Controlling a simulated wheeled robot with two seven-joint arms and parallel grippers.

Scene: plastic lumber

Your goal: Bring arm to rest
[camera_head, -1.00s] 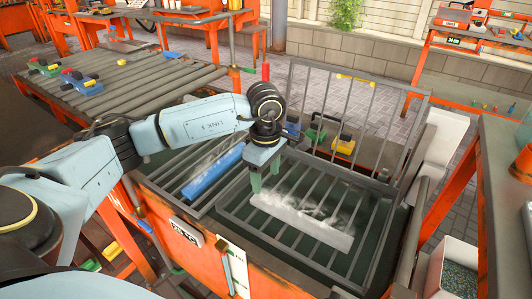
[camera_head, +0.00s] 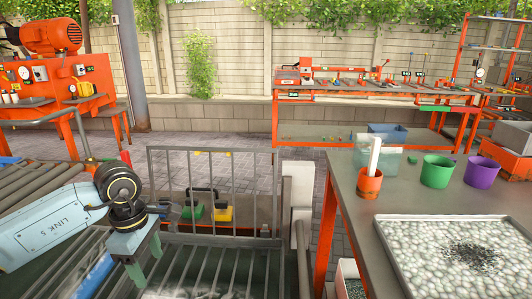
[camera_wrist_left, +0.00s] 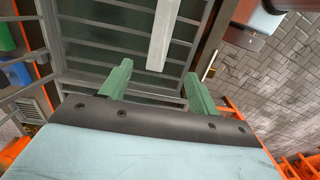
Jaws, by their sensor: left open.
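My left gripper (camera_head: 145,262) shows at the lower left of the head view, above the slatted grey rack (camera_head: 212,272), with its green fingers pointing down. In the left wrist view its two green fingers (camera_wrist_left: 158,72) stand apart with nothing between them. A pale plank (camera_wrist_left: 164,36) lies on the rack just beyond the fingertips in that view, apart from them. Only its edge shows at the bottom of the head view. A blue plank (camera_head: 97,276) lies on the rack left of the gripper, partly hidden. My right gripper is in no view.
An upright barred grid (camera_head: 213,190) stands behind the rack. On the right, a table (camera_head: 345,200) holds a pebble tray (camera_head: 392,262), an orange cup (camera_head: 369,185), a green pot (camera_head: 437,171) and a purple pot (camera_head: 482,173). Paved floor lies beyond.

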